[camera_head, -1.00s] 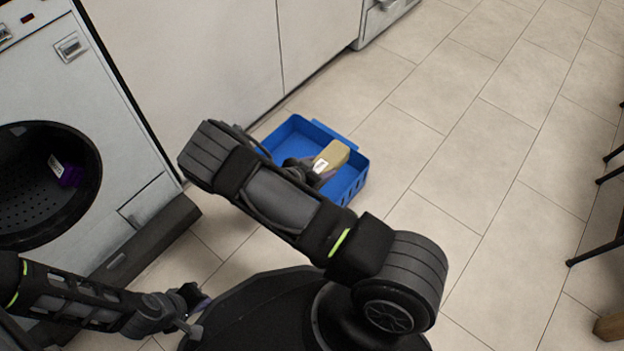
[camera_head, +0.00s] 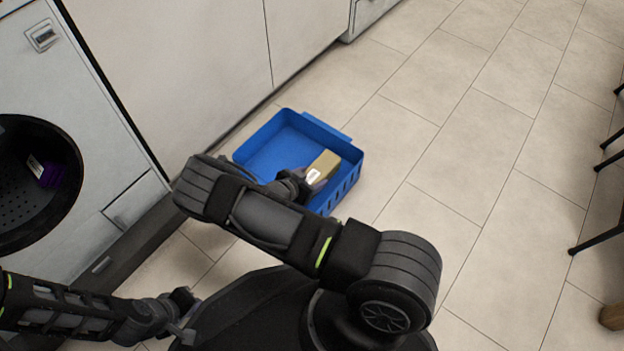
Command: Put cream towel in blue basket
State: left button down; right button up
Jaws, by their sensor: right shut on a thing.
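The cream towel (camera_head: 323,165) is a folded, tan-cream block with a white label. My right gripper (camera_head: 309,180) is shut on it and holds it over the right part of the blue basket (camera_head: 268,133). I cannot tell whether the towel touches the basket floor. The basket sits on the tiled floor, and my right arm hides its near left part. My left gripper (camera_head: 184,321) is low at the left, far from the basket; its fingers are too unclear to tell open from shut.
A washing machine with an open round drum (camera_head: 30,190) stands at the left, with a purple item (camera_head: 48,175) inside. White cabinets (camera_head: 190,60) run behind the basket. Dark chair legs (camera_head: 598,238) stand at the far right. The tiled floor right of the basket is clear.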

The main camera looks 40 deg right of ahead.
jog(key=shift+r, duration=0.1)
jog(key=o, duration=1.6)
jog(key=shift+a+r, duration=0.1)
jog(key=shift+r, duration=0.05)
jog(key=p+v, duration=0.4)
jog(key=v, duration=0.7)
jog(key=shift+s+a+r+p, duration=0.15)
jog(key=shift+a+p, duration=0.1)
jog(key=shift+p, duration=0.15)
